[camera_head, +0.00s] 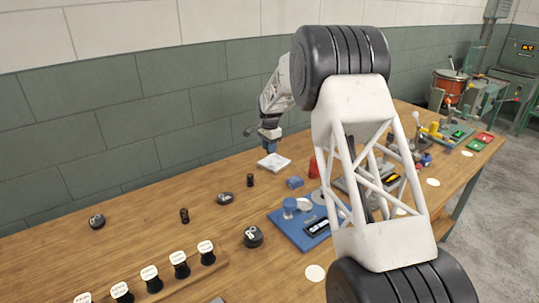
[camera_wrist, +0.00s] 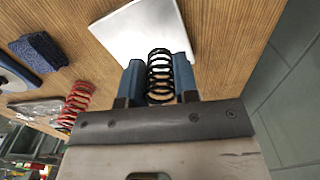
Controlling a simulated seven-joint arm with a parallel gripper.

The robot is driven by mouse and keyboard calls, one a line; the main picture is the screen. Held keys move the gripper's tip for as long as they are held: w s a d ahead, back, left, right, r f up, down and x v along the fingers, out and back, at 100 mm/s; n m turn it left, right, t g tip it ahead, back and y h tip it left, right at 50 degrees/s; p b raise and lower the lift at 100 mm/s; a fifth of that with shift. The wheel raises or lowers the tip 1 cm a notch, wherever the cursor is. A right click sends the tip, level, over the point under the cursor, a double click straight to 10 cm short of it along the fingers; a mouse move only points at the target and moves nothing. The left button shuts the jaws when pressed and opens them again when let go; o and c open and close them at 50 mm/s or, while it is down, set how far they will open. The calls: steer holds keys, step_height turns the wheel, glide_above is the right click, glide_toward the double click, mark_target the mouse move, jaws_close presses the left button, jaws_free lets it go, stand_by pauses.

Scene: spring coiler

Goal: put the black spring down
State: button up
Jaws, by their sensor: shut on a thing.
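The black spring (camera_wrist: 160,76) is between the two blue fingers of my gripper (camera_wrist: 158,82) in the wrist view. My gripper is shut on it. Beyond the spring in that view is a white square plate (camera_wrist: 143,32) on the wooden table. In the head view my gripper (camera_head: 269,147) is over the back of the table, just above the white plate (camera_head: 274,162). The spring itself is too small or hidden to make out there. I cannot tell whether the spring touches the plate.
A red spring (camera_wrist: 76,104) stands beside my gripper and shows as a red shape in the head view (camera_head: 313,168). A blue block (camera_head: 295,182) and a blue fixture board (camera_head: 290,228) are nearby. Small black cylinders (camera_head: 250,180) and dark round weights (camera_head: 225,198) stand to the left. The wall is close behind.

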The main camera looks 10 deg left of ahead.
steer(key=shift+f, duration=1.75)
steer(key=shift+f, duration=0.1)
steer(key=o, duration=0.9)
step_height(320, 180, up, 12)
steer(key=shift+r, duration=0.1)
